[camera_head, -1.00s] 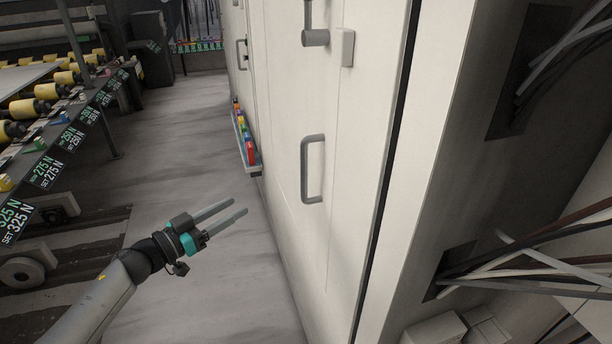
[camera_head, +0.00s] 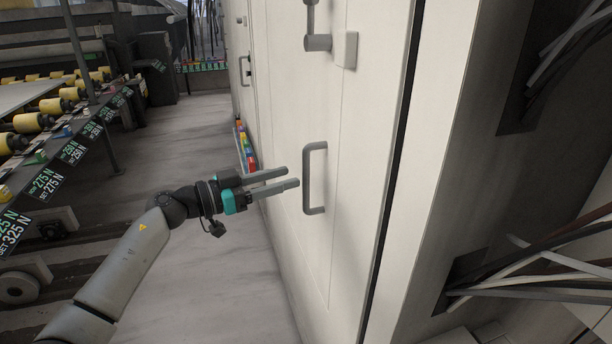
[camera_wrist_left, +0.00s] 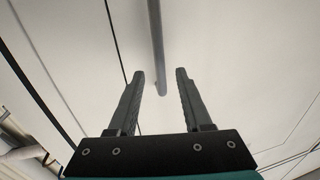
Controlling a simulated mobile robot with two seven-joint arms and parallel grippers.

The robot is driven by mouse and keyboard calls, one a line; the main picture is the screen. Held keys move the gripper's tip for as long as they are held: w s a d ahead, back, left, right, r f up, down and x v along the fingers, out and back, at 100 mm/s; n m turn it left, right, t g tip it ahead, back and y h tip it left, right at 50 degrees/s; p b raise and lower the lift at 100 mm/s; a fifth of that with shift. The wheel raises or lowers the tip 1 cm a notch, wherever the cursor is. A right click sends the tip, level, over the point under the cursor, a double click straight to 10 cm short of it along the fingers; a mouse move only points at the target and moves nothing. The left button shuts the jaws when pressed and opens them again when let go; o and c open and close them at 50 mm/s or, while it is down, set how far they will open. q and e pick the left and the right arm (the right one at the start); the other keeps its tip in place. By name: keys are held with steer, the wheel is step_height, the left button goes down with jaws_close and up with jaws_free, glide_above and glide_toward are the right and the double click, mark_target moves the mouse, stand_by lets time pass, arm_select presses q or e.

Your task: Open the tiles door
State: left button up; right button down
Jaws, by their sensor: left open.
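The door (camera_head: 355,190) is a tall cream panel, shut, on the right half of the head view. Its grey D-shaped handle (camera_head: 307,178) stands upright on the panel. My left gripper (camera_head: 292,177) is open and empty, its fingers pointing right at the handle, just short of it in the head view. In the left wrist view, the handle bar (camera_wrist_left: 157,45) runs down from the top, and its lower end shows between and beyond the two open fingertips (camera_wrist_left: 160,73). I cannot tell the exact gap in depth. My right gripper is not in view.
A grey latch (camera_head: 318,42) and a small pale box (camera_head: 346,50) sit above the handle. A machine with yellow rollers (camera_head: 32,122) stands left. Cables (camera_head: 530,260) stick out at right. The aisle floor is clear.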

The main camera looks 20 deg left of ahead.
arm_select(q)
steer(key=b+x, duration=0.1)
steer(key=x, duration=0.4)
steer(key=shift+w+d, duration=0.35)
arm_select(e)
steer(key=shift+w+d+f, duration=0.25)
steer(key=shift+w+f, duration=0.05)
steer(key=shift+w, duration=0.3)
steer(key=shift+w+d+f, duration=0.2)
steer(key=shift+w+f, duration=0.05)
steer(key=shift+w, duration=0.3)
arm_select(q)
jaws_close()
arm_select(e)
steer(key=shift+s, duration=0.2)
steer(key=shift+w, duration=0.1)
